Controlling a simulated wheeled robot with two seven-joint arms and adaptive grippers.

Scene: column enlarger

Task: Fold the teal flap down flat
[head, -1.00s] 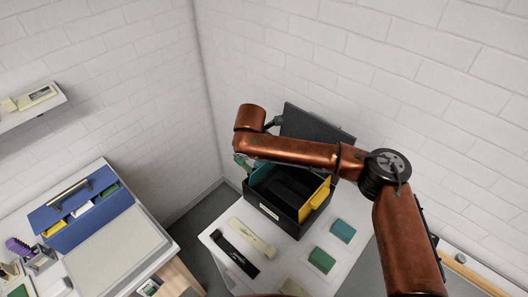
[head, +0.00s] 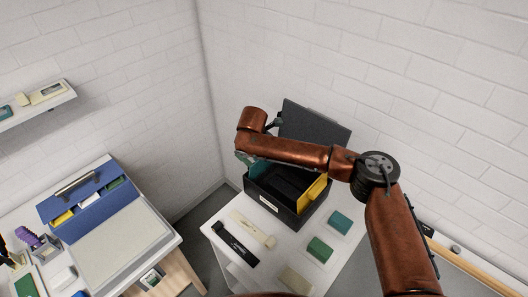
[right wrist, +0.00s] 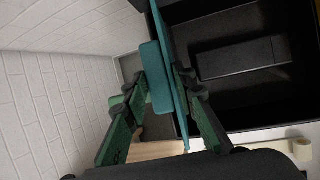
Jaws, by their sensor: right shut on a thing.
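The teal flap (head: 259,171) stands up at the left side of the open black box (head: 284,205), partly hidden by my right arm. In the right wrist view, the flap (right wrist: 179,110) is seen nearly edge-on, with a thick teal tab (right wrist: 156,78) on its outer side. My right gripper (right wrist: 160,88) is shut on the tab, with one green finger on each side. In the head view this gripper (head: 243,158) is small and partly hidden behind my wrist. My left gripper is not in view.
The box's dark lid (head: 315,127) stands open at the back, and a yellow flap (head: 315,190) rises at its right. A black bar, a cream bar and several small blocks lie on the white table (head: 283,258) in front. A blue-backed case (head: 88,205) is at the left.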

